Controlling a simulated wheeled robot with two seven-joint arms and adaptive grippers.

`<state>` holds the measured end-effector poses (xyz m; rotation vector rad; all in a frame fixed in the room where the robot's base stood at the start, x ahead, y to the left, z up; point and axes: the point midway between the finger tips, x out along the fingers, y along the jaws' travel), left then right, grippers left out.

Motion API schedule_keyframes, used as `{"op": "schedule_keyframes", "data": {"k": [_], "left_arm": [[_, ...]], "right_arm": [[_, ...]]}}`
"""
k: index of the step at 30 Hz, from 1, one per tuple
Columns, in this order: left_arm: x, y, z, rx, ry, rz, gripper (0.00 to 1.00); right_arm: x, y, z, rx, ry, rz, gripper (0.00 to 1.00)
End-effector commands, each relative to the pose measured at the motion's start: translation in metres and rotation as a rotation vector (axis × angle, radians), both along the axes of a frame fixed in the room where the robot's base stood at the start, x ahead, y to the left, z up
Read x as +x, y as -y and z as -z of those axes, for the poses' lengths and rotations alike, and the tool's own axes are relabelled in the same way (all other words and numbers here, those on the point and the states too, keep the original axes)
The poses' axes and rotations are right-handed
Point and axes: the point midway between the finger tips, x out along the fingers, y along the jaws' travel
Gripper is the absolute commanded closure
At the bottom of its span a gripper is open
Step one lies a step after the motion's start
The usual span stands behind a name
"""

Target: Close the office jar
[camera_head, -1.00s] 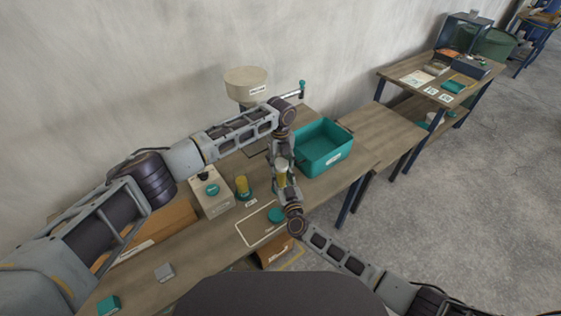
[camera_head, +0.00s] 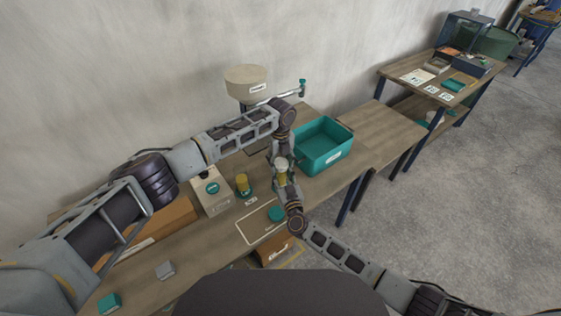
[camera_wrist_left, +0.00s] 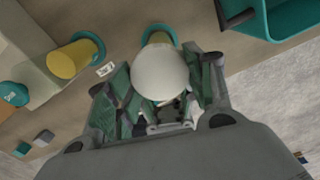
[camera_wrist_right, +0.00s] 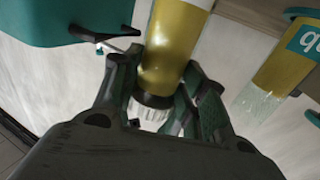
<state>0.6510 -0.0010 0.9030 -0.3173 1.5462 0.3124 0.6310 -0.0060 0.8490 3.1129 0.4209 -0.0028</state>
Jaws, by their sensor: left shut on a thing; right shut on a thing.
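The jar (camera_head: 282,178) is clear with yellow contents and stands upright between my two grippers. It fills the middle of the right wrist view (camera_wrist_right: 175,45), which shows it upside down. A round white lid (camera_wrist_left: 160,72) is at the jar's mouth, with its ribbed side in the right wrist view (camera_wrist_right: 149,117). I cannot tell whether it is fully seated. My left gripper (camera_wrist_left: 162,98) is shut on the lid from above. My right gripper (camera_wrist_right: 158,95) is shut on the jar from the side. The jar's foot is mostly hidden; a teal ring shows there in the left wrist view.
A second yellow jar (camera_head: 242,183) in a teal base stands left, beside a pale box (camera_head: 213,199). A teal bin (camera_head: 322,158) is close on the right. A teal disc (camera_head: 275,214) lies at a white outline on the table (camera_head: 205,245). A beige hopper (camera_head: 246,80) stands behind.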

Motion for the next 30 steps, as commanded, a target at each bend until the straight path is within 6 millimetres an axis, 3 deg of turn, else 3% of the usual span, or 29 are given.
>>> {"op": "schedule_keyframes", "data": {"k": [19,30], "left_arm": [[-0.0026,-0.0010,0.0054,0.003,-0.006,0.000,0.61],[-0.0029,0.0001,-0.0041,0.009,0.020,0.001,0.61]], "right_arm": [[-0.0003,-0.0016,-0.0013,0.001,0.003,-0.002,1.00],[0.0000,-0.0012,-0.0014,0.001,0.003,-0.001,1.00]]}}
